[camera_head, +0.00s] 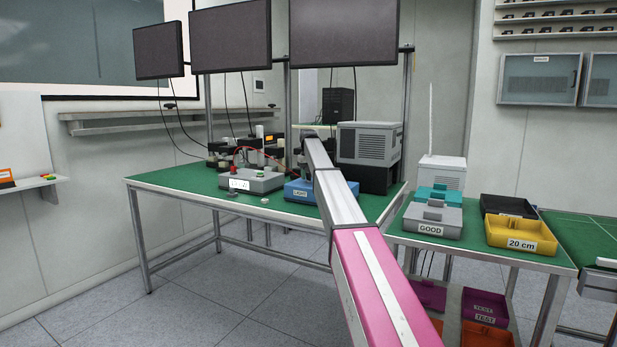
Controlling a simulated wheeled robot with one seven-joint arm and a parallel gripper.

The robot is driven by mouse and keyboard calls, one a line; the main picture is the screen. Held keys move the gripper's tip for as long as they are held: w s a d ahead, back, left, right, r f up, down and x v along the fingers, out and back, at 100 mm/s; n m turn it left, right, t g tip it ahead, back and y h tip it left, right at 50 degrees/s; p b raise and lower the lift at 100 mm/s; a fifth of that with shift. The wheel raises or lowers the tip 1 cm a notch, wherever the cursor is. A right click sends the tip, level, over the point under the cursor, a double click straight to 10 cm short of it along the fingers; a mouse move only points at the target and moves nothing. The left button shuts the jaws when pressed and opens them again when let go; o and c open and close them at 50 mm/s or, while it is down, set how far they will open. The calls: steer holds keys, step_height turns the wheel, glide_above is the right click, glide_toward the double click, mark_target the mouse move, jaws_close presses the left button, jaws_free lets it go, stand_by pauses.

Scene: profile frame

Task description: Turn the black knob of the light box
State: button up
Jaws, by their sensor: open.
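The light box is a blue box (300,192) with a "LIGHT" label, standing on the green-topped table (180,182). My arm reaches across from the lower right and covers the right part of the box. My gripper (303,172), small and dark at the arm's far end, hangs just above or behind the box's top. It is open; its fingers are hard to make out. I cannot tell whether it touches the box. The black knob cannot be made out; my arm or gripper may hide it.
A grey box with a white front (252,181) stands left of the light box, with a small round piece (232,194) in front. A large grey unit (369,142) stands at the right rear. Grey "GOOD" (433,219) and yellow "20 cm" (521,236) bins sit on the right table. The table's left end is clear.

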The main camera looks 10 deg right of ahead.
mark_target(309, 173)
step_height(309, 173, up, 10)
steer(key=shift+w+f, duration=0.1)
steer(key=shift+r, duration=0.45)
steer(key=shift+s, duration=0.2)
